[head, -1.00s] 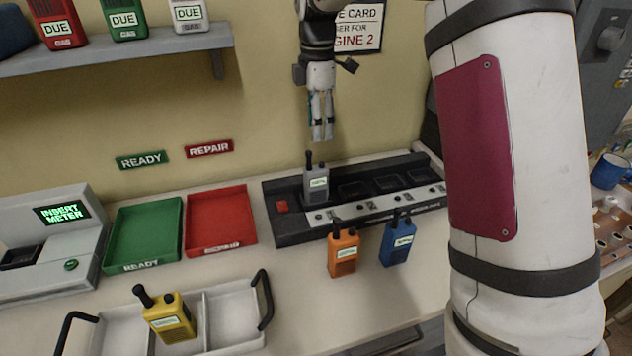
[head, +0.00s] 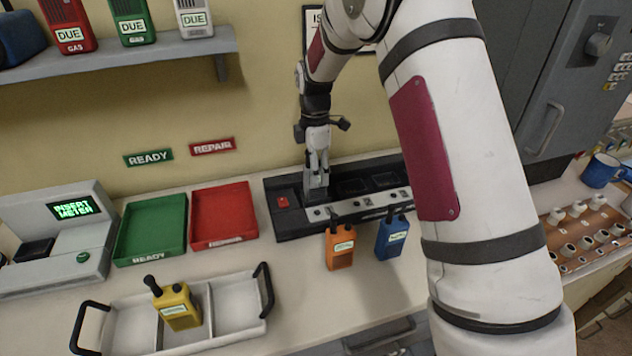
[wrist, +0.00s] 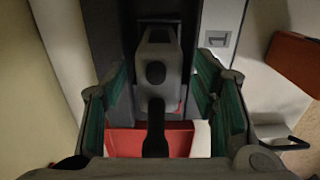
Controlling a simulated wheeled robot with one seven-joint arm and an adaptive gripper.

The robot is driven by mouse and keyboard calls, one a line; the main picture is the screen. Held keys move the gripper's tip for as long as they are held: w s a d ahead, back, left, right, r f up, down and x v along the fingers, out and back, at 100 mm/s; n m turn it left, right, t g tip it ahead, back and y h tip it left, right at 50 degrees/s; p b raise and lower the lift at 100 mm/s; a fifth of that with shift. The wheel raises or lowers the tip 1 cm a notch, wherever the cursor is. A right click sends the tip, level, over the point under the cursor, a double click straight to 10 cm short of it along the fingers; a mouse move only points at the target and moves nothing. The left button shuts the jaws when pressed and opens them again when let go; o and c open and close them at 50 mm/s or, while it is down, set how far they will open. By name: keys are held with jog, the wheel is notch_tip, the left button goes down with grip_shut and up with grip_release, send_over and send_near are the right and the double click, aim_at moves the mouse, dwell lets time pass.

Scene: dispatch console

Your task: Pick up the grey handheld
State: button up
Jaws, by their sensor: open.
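The grey handheld (wrist: 160,55) stands upright in the leftmost slot of the black charging rack (head: 290,222). In the head view my gripper (head: 317,180) is lowered over it and mostly hides it. In the wrist view the handheld with its dark antenna and knob lies between the two green-padded fingers of my gripper (wrist: 163,110). The fingers are open, with a gap on each side of the handheld.
An orange handheld (head: 340,250) and a blue handheld (head: 392,238) stand in front of the rack. A red tray (head: 250,212), a green tray (head: 125,235) and a white carrier (head: 240,308) with a yellow handheld (head: 177,308) are to the left.

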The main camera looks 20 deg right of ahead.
jog(key=shift+f, duration=0.45)
jog(key=shift+c, duration=0.3)
grip_shut()
jog(key=shift+r, duration=0.1)
